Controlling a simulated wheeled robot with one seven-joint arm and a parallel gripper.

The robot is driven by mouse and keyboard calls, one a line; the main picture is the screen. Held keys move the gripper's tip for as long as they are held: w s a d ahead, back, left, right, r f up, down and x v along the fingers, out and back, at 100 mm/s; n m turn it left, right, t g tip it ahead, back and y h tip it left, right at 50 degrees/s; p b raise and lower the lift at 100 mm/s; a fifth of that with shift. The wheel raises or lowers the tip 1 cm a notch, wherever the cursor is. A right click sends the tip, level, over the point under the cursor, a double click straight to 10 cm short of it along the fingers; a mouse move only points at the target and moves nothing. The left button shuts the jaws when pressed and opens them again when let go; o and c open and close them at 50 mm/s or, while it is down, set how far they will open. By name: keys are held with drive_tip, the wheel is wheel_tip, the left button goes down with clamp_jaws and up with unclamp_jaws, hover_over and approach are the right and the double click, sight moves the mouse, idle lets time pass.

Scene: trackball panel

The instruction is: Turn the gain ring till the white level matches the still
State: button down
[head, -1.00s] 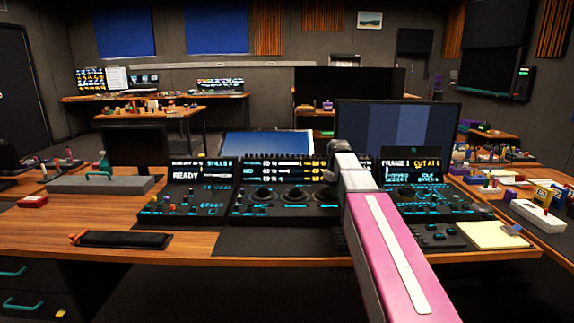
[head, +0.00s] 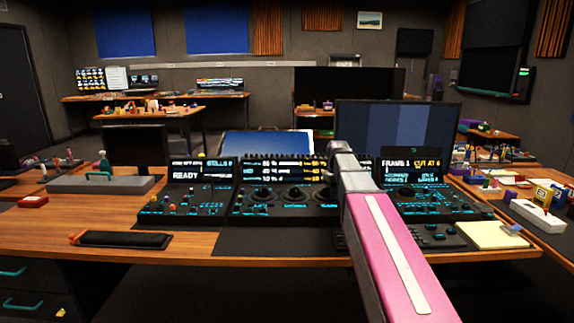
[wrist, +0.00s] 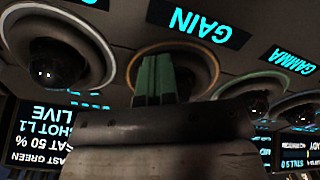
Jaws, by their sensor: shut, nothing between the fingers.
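In the wrist view, which is upside down, the gain ring (wrist: 133,72) is a tan ring around a dark trackball, beside a lit GAIN label (wrist: 210,25). My gripper (wrist: 156,72) has green fingers held together with nothing between them. The fingers overlap the ring and ball area; I cannot tell whether they touch. The monitor (head: 385,138) shows blue-grey vertical bands, partly behind my arm. The middle display (head: 285,170) shows rows of bars and percentages.
The gamma ring (wrist: 245,82) is close to my gripper, and another ball and ring (wrist: 75,20) is on the other side. The right panel (head: 425,200) lies beside my arm.

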drive_tip(key=shift+s+a+m, duration=0.15)
drive_tip(key=shift+a+m, duration=0.15)
drive_tip(key=shift+m, duration=0.5)
drive_tip(key=shift+s+a+m, duration=0.2)
drive_tip(key=shift+a+m, duration=0.1)
drive_tip(key=shift+m, duration=0.7)
drive_tip(key=shift+f, duration=0.1)
drive_tip(key=shift+s+a+m, duration=0.1)
drive_tip(key=shift+a+m, duration=0.1)
drive_tip(key=shift+m, duration=0.3)
drive_tip(key=shift+a+m, duration=0.15)
drive_tip(key=shift+m, duration=0.35)
drive_tip(key=shift+a+m, duration=0.4)
drive_tip(key=shift+m, duration=0.6)
